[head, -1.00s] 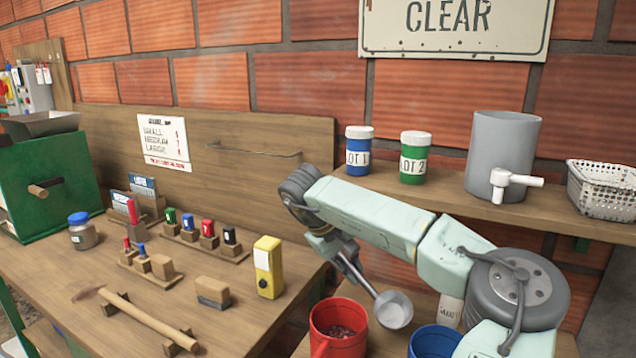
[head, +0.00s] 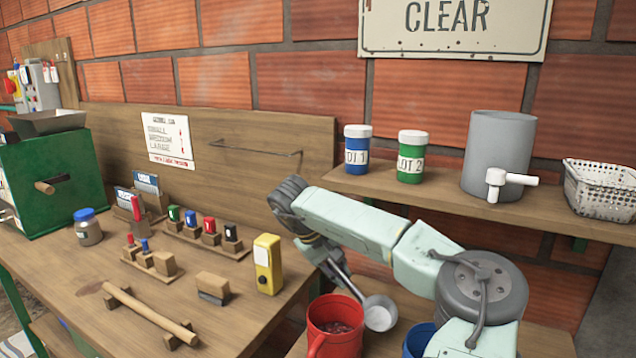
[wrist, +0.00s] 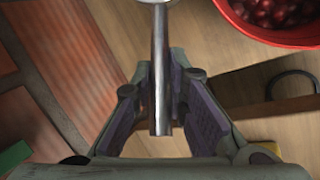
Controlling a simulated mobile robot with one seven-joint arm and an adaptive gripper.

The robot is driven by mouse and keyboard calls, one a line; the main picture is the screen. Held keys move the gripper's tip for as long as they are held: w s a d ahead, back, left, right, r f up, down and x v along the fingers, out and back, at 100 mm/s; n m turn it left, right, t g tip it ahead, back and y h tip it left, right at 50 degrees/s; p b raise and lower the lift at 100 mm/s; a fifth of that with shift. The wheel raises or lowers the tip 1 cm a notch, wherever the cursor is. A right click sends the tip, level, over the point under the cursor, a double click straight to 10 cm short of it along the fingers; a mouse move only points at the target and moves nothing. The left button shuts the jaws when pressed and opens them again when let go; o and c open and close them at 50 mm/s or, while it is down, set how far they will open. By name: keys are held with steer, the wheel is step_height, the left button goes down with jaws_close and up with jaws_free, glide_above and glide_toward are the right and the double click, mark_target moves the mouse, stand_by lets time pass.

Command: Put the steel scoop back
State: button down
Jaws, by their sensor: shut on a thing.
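The steel scoop has a round grey cup (head: 380,313) and a straight metal handle (wrist: 160,75). My gripper (head: 338,270) is shut on the handle, and in the wrist view (wrist: 155,105) the handle lies between the two purple-padded fingers. In the head view the scoop's cup hangs just right of the red bucket (head: 335,325), near its rim. The red bucket holds dark red cherries, which also show in the wrist view (wrist: 275,12). A thin metal rail (head: 250,150) is fixed to the wooden backboard, with nothing hanging on it.
A blue bucket (head: 418,340) stands right of the red one, partly behind my arm. A yellow device (head: 267,265) stands at the bench's right edge. Above is a shelf (head: 430,190).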

stand_by(0.4)
steer(key=shift+s+d, duration=0.55)
steer(key=shift+d, duration=0.3)
steer(key=shift+w+f, duration=0.15)
steer(key=shift+a, duration=0.1)
